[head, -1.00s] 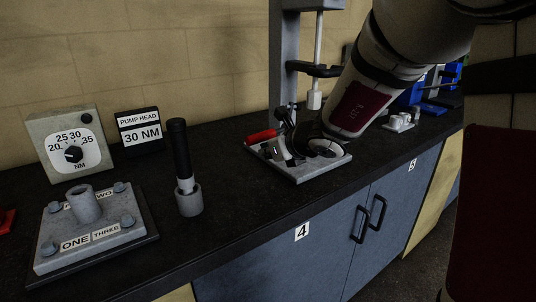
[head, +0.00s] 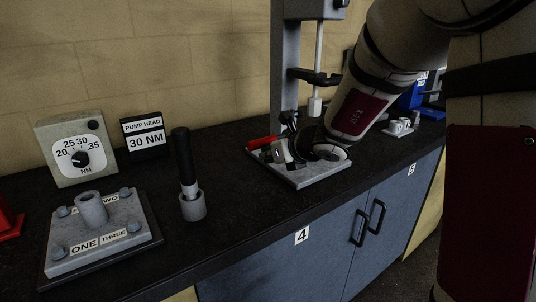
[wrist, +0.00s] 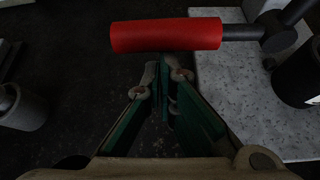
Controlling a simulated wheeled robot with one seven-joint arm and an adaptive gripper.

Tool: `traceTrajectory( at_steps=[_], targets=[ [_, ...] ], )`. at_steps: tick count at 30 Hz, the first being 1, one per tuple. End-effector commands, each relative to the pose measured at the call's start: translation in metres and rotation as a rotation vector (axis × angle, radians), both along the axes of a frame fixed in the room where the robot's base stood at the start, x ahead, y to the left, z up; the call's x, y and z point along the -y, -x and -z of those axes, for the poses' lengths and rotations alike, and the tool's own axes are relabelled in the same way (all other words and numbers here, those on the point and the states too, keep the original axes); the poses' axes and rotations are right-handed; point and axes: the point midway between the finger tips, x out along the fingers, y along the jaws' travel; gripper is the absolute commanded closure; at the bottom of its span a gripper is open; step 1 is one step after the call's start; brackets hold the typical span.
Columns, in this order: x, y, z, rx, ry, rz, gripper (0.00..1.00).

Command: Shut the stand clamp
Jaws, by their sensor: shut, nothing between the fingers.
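The stand clamp's red handle (head: 262,142) shows at the left of the stand's grey base plate (head: 322,171) in the head view. In the wrist view the red handle (wrist: 165,35) lies crosswise just beyond my fingertips, joined to a dark rod at its right. My gripper (wrist: 164,72) is shut and empty, with its tips close to the handle; I cannot tell whether they touch. In the head view my gripper (head: 283,152) is low over the base plate and hides part of the clamp mechanism, so the clamp's exact position is unclear.
The stand's grey column (head: 284,75) rises behind my gripper. Left on the black bench are a black-handled tool in a grey holder (head: 192,205), a bolted plate (head: 95,240) and a dial box (head: 75,150). Bare bench lies between the holder and the base plate.

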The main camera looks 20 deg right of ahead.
Motion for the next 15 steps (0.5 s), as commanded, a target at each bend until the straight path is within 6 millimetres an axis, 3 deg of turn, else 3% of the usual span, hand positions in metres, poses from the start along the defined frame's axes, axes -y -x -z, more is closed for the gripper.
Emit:
traceTrajectory(
  at_steps=[15],
  targets=[
    [-0.002, 0.003, -0.034, -0.081, -0.265, 0.0, 1.0]
  ],
)
